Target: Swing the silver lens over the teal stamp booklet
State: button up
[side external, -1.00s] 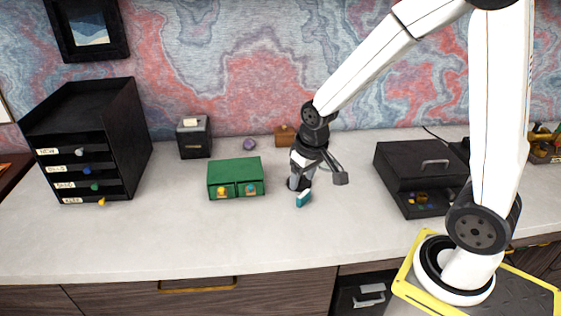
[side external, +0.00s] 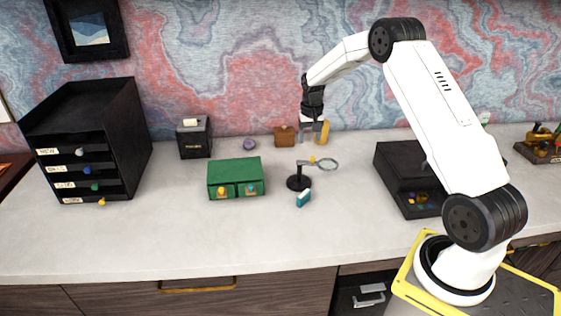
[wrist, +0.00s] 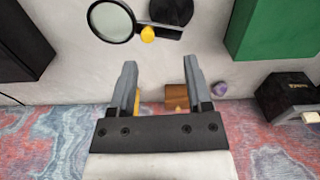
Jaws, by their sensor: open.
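The magnifier's lens (side external: 328,164) is a round glass on an arm from a black stand (side external: 298,184), with a yellow knob (side external: 312,160) on the arm. The lens points right of the stand; it also shows in the wrist view (wrist: 110,21). The teal stamp booklet (side external: 303,198) stands on the desk just in front of the stand's base, apart from the spot below the lens. My gripper (side external: 314,138) is behind the magnifier, toward the wall. In the wrist view my gripper (wrist: 161,72) is open with nothing between its fingers. The booklet is not visible there.
A green two-drawer box (side external: 235,178) stands left of the stand, and a black box (side external: 400,175) stands to the right. A small brown box (side external: 285,136) and a purple object (side external: 249,144) sit near the wall. The front of the desk is clear.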

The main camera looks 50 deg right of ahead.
aim_at(313, 157)
jog(key=shift+d+f+m, duration=0.15)
jog(key=shift+d+f, duration=0.1)
jog(key=shift+d, duration=0.45)
jog(key=shift+d+f+m, duration=0.15)
jog(key=shift+d+f, duration=0.05)
jog(key=shift+d, duration=0.45)
jog(key=shift+f, duration=0.1)
jog(key=shift+f, duration=3.8)
grip_shut()
